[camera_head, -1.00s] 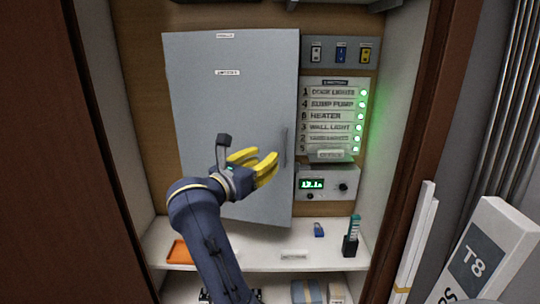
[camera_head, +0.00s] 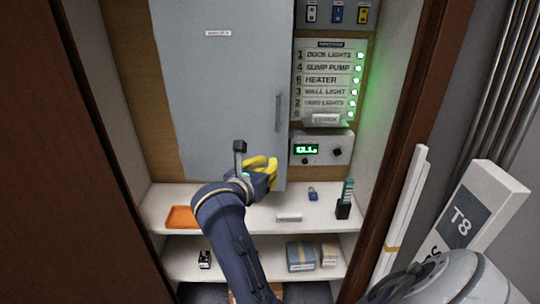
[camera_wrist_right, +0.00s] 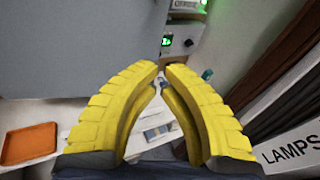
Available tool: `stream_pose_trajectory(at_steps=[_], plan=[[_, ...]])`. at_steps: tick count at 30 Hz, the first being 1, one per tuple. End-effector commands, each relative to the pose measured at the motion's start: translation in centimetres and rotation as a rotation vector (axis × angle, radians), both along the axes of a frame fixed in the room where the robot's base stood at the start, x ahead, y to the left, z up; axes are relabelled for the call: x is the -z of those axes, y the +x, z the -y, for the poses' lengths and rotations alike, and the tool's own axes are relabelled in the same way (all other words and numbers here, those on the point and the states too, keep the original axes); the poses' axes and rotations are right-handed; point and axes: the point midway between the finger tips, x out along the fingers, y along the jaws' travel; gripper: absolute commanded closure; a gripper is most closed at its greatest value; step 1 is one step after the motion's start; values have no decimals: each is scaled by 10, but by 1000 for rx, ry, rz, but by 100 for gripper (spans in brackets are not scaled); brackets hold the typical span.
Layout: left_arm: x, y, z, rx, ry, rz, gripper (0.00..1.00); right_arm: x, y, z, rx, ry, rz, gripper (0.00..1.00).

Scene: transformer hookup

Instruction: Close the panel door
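The grey panel door (camera_head: 225,90) is at the upper middle of the cabinet, with its handle (camera_head: 279,112) on its right edge. Its top is cut off, and I cannot tell whether it sits flush. In the right wrist view the grey door (camera_wrist_right: 70,50) fills the upper left. My right gripper (camera_head: 268,162) is in front of the door's lower right corner, below the handle. Its yellow fingers (camera_wrist_right: 162,68) come almost together at the tips, with nothing between them. I cannot tell whether they touch the door. My left gripper is not in view.
A lit label panel (camera_head: 328,85) and a device with a green display (camera_head: 320,149) are right of the door. Below, the shelf holds an orange tray (camera_head: 181,217), a blue padlock (camera_head: 312,194) and a dark holder (camera_head: 344,205). A T8 box (camera_head: 463,222) leans outside at right.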

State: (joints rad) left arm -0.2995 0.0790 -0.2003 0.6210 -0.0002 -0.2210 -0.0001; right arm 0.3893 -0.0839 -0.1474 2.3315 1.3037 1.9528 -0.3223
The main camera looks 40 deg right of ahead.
Motion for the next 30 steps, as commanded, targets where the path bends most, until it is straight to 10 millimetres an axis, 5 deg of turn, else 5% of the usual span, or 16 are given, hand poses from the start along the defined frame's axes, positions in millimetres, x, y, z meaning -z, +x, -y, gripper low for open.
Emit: stream_pose_trajectory(at_steps=[3, 12, 30], plan=[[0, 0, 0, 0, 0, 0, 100, 22, -8, -3, -93, 75, -11, 100], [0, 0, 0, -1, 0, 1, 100, 28, 3, -11, -205, 130, -11, 100], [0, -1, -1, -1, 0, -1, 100, 56, 62, 57, -201, 126, -12, 100]])
